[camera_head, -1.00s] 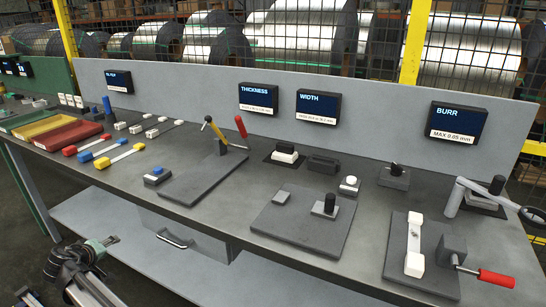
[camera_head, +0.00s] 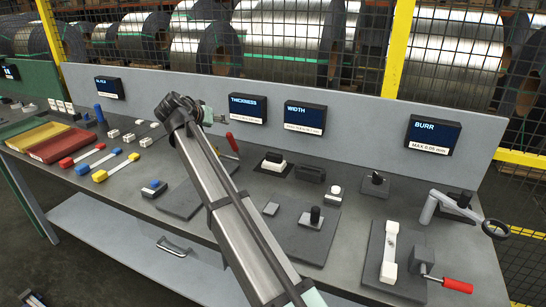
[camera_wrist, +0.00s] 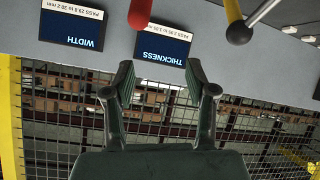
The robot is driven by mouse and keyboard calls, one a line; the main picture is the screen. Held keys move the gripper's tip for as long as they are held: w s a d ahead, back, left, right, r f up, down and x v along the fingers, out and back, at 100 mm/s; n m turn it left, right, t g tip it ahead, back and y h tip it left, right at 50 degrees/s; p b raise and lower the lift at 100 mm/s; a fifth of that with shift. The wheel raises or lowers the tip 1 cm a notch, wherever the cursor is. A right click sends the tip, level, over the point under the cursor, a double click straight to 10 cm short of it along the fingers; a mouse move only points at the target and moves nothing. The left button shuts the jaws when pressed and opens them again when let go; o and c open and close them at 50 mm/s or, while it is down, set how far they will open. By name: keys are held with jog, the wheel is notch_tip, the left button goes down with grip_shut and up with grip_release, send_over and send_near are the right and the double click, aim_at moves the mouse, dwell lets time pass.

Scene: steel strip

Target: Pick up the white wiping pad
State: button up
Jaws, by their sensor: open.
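A white block with a dark top, which looks like the wiping pad (camera_head: 272,164), sits on a small dark mat on the bench, below the WIDTH sign in the head view. It is not in the wrist view. My gripper (camera_wrist: 159,78) is open and empty in the wrist view, its two dark green fingers apart and facing the back panel and mesh. In the head view my arm reaches up over the bench, left of the pad and apart from it.
A fixture's red handle (camera_head: 232,143) stands between my arm and the pad; it also shows in the wrist view (camera_wrist: 139,12). A dark block (camera_head: 311,173) sits right of the pad. The back panel carries the THICKNESS sign (camera_head: 248,107) and the WIDTH sign (camera_head: 305,117).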

jog(key=w+d+f+m+g+p, duration=0.2)
jog(key=w+d+f+m+g, duration=0.1)
jog(key=w+d+m, duration=0.25)
jog(key=m+g+y+p, duration=0.7)
jog(key=m, duration=1)
send_near(274, 154)
jog(key=shift+n, duration=0.35)
jog(key=p+x, duration=0.3)
jog(key=x, duration=0.2)
jog(key=shift+w+d, duration=0.1)
jog(key=shift+p+x, duration=1.4)
jog(key=shift+x, duration=1.2)
grip_shut()
